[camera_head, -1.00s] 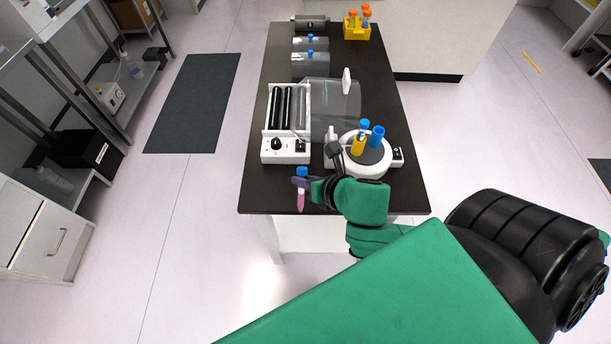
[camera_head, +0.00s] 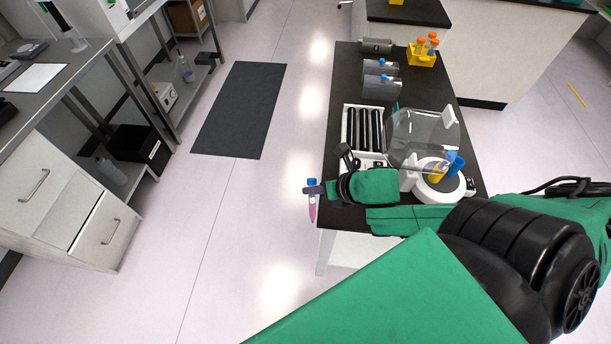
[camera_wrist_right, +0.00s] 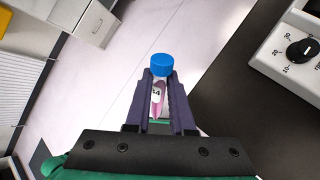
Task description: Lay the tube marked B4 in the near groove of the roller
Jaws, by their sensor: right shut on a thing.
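My right gripper (camera_head: 316,189) is shut on a blue-capped tube with pink liquid (camera_head: 312,207). The tube hangs upright beside the left edge of the dark bench, over the floor. In the right wrist view the tube (camera_wrist_right: 158,97) sits between the fingers (camera_wrist_right: 160,100), cap up, with a label that partly shows and seems to end in 4. The roller (camera_head: 350,125) is a white device with dark parallel rollers on the bench, beyond the gripper. My left gripper is not in view.
A clear raised lid (camera_head: 420,138) stands right of the roller. A round white device (camera_head: 438,188) holds tubes. A yellow rack (camera_head: 422,57) with orange-capped tubes and blue-capped tubes in holders stand farther back. The bench (camera_head: 345,85) has a bare left strip.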

